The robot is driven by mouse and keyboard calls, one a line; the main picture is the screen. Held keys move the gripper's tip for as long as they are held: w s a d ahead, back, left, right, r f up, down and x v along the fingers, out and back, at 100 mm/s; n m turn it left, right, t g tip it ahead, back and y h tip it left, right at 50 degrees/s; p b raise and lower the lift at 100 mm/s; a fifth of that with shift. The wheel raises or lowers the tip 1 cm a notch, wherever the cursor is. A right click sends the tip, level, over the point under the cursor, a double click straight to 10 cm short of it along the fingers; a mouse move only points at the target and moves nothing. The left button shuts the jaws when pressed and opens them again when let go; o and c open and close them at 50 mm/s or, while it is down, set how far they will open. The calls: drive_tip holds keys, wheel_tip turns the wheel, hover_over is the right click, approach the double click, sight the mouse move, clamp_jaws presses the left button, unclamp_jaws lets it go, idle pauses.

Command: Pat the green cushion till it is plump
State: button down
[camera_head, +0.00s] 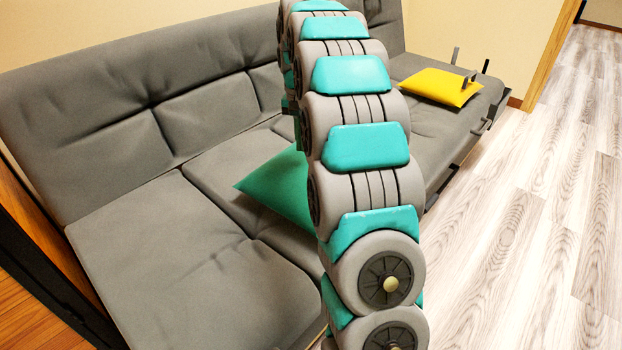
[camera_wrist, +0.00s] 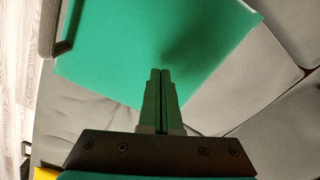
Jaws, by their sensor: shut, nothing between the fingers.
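The green cushion (camera_head: 281,189) lies on the seat of the grey sofa, partly hidden behind my arm in the head view. In the wrist view the green cushion (camera_wrist: 120,60) fills much of the upper middle, with a dark shadow on it just beyond the fingertips. My gripper (camera_wrist: 160,72) is shut and empty, its fingers together over the cushion. I cannot tell whether the fingertips touch it. In the head view my gripper is hidden behind my arm.
The grey sofa (camera_head: 150,260) runs along the wall. A yellow cushion (camera_head: 440,87) lies at its far right end, near several dark upright posts (camera_head: 455,55). Bare light wood floor (camera_head: 540,230) is clear on the right.

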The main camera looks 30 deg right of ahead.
drive_tip(key=shift+f, duration=0.1)
drive_tip(key=shift+f+b, duration=0.35)
drive_tip(key=shift+f, duration=1)
drive_tip(key=shift+r+p, duration=0.75)
drive_tip(key=shift+r, duration=0.75)
wheel_tip(320, 180, up, 5)
drive_tip(key=shift+p, duration=1.05)
